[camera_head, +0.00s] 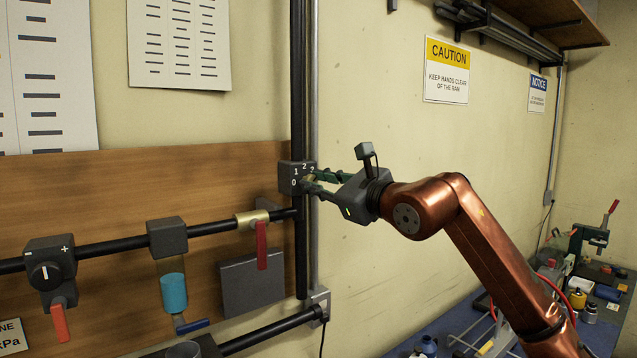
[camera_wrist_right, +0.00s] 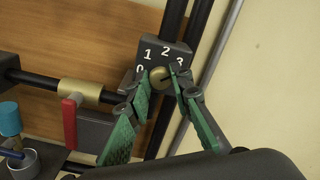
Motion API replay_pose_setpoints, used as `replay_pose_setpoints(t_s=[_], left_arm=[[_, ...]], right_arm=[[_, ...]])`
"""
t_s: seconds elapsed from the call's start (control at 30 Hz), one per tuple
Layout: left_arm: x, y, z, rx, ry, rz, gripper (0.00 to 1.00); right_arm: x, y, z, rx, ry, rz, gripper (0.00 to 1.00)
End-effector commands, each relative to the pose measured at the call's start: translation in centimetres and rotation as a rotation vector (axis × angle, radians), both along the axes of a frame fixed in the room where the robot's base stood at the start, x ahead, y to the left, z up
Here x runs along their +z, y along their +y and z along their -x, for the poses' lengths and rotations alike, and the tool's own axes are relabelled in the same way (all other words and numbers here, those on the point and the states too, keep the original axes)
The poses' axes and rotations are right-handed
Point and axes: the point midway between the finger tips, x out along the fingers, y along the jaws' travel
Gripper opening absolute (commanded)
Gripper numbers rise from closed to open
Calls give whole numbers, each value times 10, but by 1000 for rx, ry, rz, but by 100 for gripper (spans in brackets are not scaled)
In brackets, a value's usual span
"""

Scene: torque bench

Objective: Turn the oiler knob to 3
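The oiler knob (camera_wrist_right: 158,76) is a small round brass knob on the front of a dark grey box (camera_wrist_right: 149,46) marked 0, 1, 2 and 3. In the head view the box (camera_head: 287,170) sits on a vertical dark pipe, and the knob is mostly hidden by my fingers. My right gripper (camera_head: 314,180) reaches in from the right. Its green-padded fingers stand on either side of the knob, as the right wrist view (camera_wrist_right: 161,74) also shows. They look spread, with little gap to the knob; contact is unclear. The knob's exact setting is too small to read. My left gripper is not in view.
A horizontal pipe left of the box carries a brass valve with a red lever (camera_head: 261,245), a reservoir of blue liquid (camera_head: 174,293) and a dial regulator (camera_head: 46,271). A grey plate (camera_head: 250,287) is below. A cluttered bench (camera_head: 465,325) lies at lower right.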

Motion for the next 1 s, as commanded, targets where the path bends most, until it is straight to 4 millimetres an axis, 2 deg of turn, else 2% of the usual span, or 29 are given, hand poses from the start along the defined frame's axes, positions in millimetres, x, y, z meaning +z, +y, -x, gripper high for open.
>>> replay_pose_setpoints(t_s=[0.23,0.57,0.73,1.0], left_arm=[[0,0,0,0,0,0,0],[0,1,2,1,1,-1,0],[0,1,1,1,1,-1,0],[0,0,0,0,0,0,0]], right_arm=[[-1,0,-1,-1,1,1,37],[0,-2,2,0,-1,1,37],[0,-16,20,-2,-3,2,37],[0,-49,65,-2,-3,2,37]])
